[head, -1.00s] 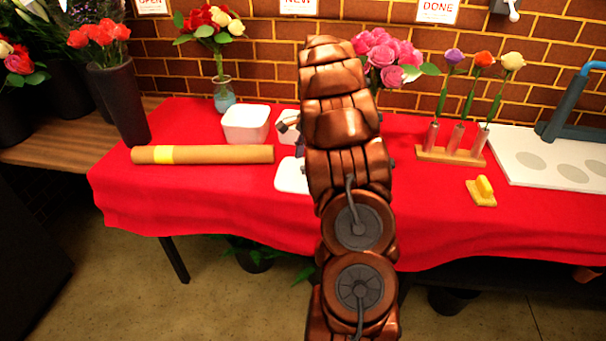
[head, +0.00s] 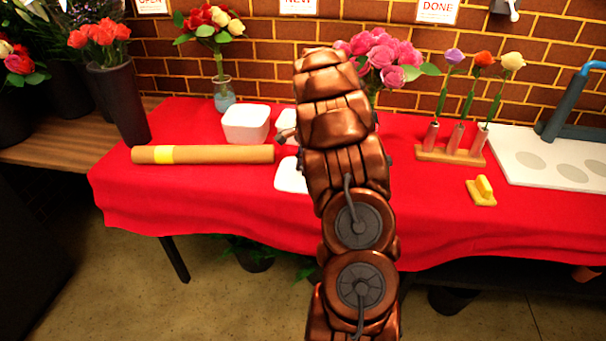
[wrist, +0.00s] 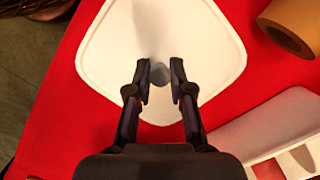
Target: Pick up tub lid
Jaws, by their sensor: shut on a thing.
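The tub lid (wrist: 205,50) is a white, rounded-square plate that lies on the red cloth. It fills the upper middle of the wrist view, with a small grey-looking knob at its middle. In the head view the lid (head: 290,177) shows only in part, left of my arm, which hides the rest. My gripper (wrist: 160,76) is over the lid, its two dark fingertips on either side of the knob and shut on it. The gripper itself is hidden behind my arm in the head view. I cannot tell whether the lid is clear of the cloth.
A white tub (head: 246,125) stands left of the lid, and another white container (head: 287,120) is partly hidden behind my arm. A brown paper roll (head: 220,154) lies left of the lid. A wooden rack (head: 450,155) with flower tubes and a yellow-topped block (head: 482,192) stand to the right.

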